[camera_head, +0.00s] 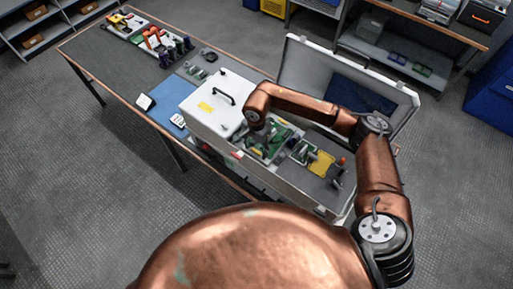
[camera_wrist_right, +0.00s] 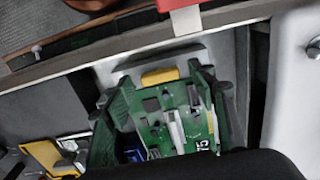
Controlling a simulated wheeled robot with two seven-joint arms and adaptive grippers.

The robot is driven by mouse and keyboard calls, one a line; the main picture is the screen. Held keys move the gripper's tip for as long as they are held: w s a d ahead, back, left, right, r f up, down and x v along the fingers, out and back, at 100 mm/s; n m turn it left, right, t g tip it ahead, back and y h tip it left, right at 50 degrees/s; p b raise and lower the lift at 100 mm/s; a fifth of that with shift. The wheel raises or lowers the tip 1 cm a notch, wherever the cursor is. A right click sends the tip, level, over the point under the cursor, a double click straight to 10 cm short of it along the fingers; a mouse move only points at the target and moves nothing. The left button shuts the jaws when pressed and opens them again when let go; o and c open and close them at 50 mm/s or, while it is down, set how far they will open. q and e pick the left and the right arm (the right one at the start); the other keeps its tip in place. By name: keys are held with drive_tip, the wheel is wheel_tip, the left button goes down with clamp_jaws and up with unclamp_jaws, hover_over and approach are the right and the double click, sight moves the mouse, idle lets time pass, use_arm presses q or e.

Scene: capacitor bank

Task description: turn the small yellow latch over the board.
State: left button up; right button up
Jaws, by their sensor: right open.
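The small yellow latch (camera_wrist_right: 160,76) lies lengthwise across the picture at the upper edge of the green board (camera_wrist_right: 178,122) in the right wrist view. The board sits between dark green side walls. In the head view the board (camera_head: 277,146) is partly hidden by my right arm, and I cannot make out the latch there. My right gripper (camera_head: 264,132) is over the board's left part, open; its fingers are hard to make out. A dark shape covers the bottom of the wrist view, hiding the board's near end. My left gripper is not in view.
The open grey case (camera_head: 297,206) stands on the table with its lid (camera_head: 340,75) raised behind. A white box (camera_head: 212,105) with a black handle stands left of the board. A yellow plate (camera_head: 321,163) lies to its right. A red piece (camera_wrist_right: 187,18) is at the case's edge.

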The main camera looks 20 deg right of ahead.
drive_tip(key=c, duration=1.2)
drive_tip(key=shift+o, duration=0.2)
